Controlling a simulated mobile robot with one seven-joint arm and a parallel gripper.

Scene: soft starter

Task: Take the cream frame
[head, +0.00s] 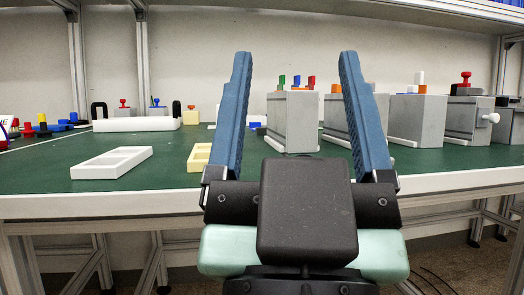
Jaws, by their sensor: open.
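A pale yellow, cream-coloured frame (198,157) lies on the green table top, near its front edge. Only its left part shows; the left finger of my gripper hides the rest. My gripper (294,62) is in front of the table with its two blue fingers pointing up and wide apart. It is open and nothing is between the fingers. The frame is behind and just left of the left finger in the picture; I cannot tell the depth between them. A white frame (112,163) with openings lies flat to the left of the cream one.
Grey boxes with coloured tops, such as the nearest one (292,122), stand across the right half of the green table (50,175). A long white block (137,124) and small coloured parts are at the back left. Bare green surface lies around the white frame.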

